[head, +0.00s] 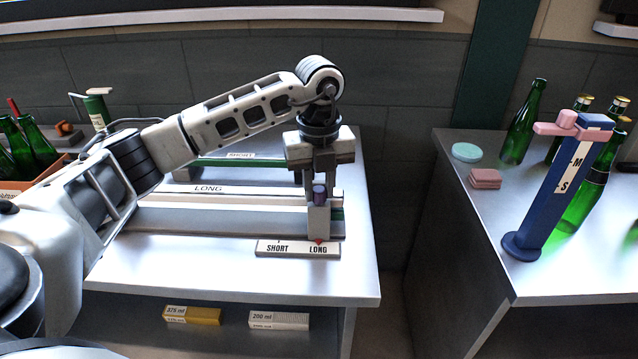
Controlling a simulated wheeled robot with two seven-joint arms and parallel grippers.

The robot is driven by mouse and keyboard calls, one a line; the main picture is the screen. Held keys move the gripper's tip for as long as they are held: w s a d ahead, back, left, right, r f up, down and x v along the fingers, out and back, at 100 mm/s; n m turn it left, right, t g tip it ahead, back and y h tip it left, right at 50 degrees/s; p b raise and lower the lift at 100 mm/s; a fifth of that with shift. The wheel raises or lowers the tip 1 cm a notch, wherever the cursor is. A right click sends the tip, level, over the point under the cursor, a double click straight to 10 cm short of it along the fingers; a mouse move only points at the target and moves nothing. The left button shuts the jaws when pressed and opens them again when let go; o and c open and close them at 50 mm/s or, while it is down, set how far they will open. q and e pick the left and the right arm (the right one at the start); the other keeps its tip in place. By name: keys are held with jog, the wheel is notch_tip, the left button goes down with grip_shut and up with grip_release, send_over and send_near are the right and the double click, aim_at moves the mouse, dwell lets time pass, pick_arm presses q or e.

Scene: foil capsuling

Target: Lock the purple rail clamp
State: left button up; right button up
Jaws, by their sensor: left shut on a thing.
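The purple rail clamp (319,192) is a small purple knob at the right end of the rail on the left table. My left gripper (320,188) points straight down over it, with its fingers on either side of the knob, shut on it. A red pointer (319,242) below the clamp sits at the LONG mark of the SHORT/LONG scale plate (297,249). The fingers partly hide the clamp, and I cannot tell whether it is locked. My right gripper is not in view.
A blue stand (556,190) with a pink clamp, green bottles (524,122) and pink pads (485,179) are on the right table. A gap separates the tables. Boxes (192,316) lie on the shelf below.

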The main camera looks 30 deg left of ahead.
aim_at(320, 188)
pick_arm(q)
jog(key=shift+w+r+n, duration=0.1)
jog(key=shift+r+n, duration=0.05)
jog(key=shift+n, duration=0.15)
jog(key=o, duration=1)
notch_tip(320, 188, up, 7)
jog(key=shift+f+b, duration=0.1)
jog(key=shift+b, duration=0.25)
notch_tip(320, 188, up, 9)
jog(key=p, duration=0.2)
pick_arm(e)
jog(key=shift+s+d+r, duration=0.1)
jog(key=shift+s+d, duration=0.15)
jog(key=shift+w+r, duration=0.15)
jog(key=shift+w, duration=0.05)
